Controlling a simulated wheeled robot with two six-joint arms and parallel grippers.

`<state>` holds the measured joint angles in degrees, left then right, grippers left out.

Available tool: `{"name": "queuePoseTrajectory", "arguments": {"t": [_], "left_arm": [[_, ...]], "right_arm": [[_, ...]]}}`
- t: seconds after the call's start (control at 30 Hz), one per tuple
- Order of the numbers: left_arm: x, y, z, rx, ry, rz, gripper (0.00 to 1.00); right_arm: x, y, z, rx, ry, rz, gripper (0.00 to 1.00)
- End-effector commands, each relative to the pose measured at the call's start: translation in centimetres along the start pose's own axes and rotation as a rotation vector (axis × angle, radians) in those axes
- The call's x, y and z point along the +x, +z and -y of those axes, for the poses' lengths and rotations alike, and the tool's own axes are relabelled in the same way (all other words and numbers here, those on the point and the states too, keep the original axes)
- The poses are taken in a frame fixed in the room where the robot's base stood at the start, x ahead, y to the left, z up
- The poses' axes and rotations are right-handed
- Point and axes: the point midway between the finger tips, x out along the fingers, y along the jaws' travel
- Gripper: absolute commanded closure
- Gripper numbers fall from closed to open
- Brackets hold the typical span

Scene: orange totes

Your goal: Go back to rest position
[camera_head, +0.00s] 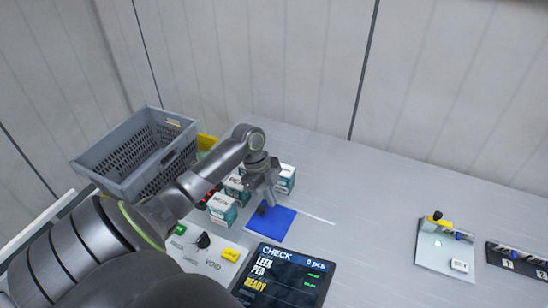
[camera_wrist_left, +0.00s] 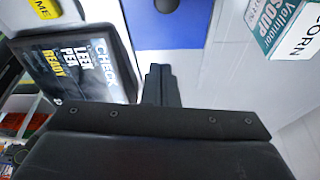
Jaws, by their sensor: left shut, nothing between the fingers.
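My left gripper (camera_head: 265,207) hangs above the blue mat (camera_head: 276,227) in the head view, pointing down. In the left wrist view its fingers (camera_wrist_left: 160,72) are together with nothing between them. The blue mat also shows in the left wrist view (camera_wrist_left: 168,24), beyond the fingertips. My left arm reaches in from the lower left across the head view. My right gripper is in neither view.
Several small white-and-green boxes (camera_head: 222,210) stand close beside my left gripper. A grey crate (camera_head: 118,135) stands at the back left. A display (camera_head: 282,277) lies in front of the mat. A panel with a small yellow device (camera_head: 440,250) is at the right. The middle table is clear.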

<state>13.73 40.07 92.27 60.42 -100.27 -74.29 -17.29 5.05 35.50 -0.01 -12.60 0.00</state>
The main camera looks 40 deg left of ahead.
Motion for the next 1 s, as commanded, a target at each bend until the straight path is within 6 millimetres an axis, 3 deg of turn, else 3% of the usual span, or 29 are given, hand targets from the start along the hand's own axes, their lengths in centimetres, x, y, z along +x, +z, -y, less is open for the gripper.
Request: {"name": "queuePoseTrajectory", "arguments": {"t": [0.23,0.6,1.0], "left_arm": [[-3.1,0.0,0.0,0.001,-0.001,0.0,1.0],[-3.8,-0.1,0.0,0.0,0.002,-0.001,1.0],[-9.5,-2.1,0.0,0.0,0.001,-0.001,1.0]], "right_arm": [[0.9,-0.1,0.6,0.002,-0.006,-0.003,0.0],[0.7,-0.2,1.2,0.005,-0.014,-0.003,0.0],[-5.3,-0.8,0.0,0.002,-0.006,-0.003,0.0]]}}
